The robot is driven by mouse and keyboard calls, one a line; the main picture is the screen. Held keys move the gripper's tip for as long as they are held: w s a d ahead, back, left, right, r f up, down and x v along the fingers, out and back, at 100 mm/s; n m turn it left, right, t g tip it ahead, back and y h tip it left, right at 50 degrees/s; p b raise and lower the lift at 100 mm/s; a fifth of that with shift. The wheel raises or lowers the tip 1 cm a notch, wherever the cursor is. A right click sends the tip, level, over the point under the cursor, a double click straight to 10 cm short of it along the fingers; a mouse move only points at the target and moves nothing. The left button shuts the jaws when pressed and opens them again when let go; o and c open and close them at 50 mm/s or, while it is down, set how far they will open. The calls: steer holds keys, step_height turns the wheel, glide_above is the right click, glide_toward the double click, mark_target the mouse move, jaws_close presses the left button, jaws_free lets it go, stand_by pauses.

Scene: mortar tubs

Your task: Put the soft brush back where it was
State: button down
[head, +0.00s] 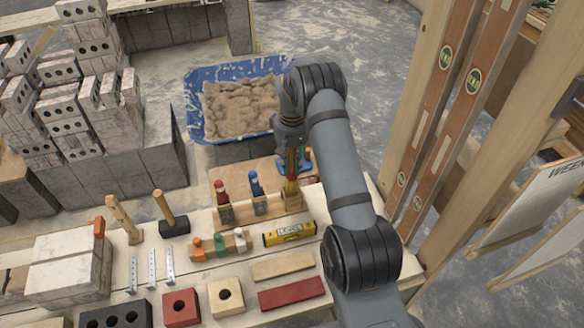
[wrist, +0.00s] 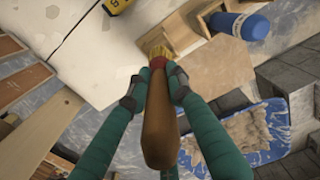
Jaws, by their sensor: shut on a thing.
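The soft brush (wrist: 158,115) has a brown wooden handle, a red collar and yellow bristles. My gripper (wrist: 157,87) is shut on its handle, with one green finger on each side. In the head view the brush (head: 291,187) hangs bristles down from my gripper (head: 294,162), at the right end of the wooden rack (head: 240,213). The bristles overlap the rack's right-hand slot in the picture; I cannot tell how deep they sit in it.
A yellow level (head: 289,233) and a block with coloured pegs (head: 219,244) lie in front of the rack. A hammer (head: 172,215) stands to the left. A blue mortar tub (head: 196,110) lies behind the bench. Wooden posts with long levels (head: 440,110) rise at right.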

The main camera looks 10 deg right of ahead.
mark_target(292, 183)
steer(key=shift+w+f+b, duration=0.1)
steer(key=shift+f+b, duration=2.85)
steer(key=shift+f, duration=1.05)
steer(key=shift+f+b, duration=0.45)
steer(key=shift+f, duration=0.05)
steer(key=c, duration=1.5)
jaws_free()
step_height(292, 183, up, 12)
steer(key=shift+r, duration=0.1)
step_height(292, 183, down, 12)
steer(key=shift+f, duration=0.15)
steer(key=shift+r, duration=0.3)
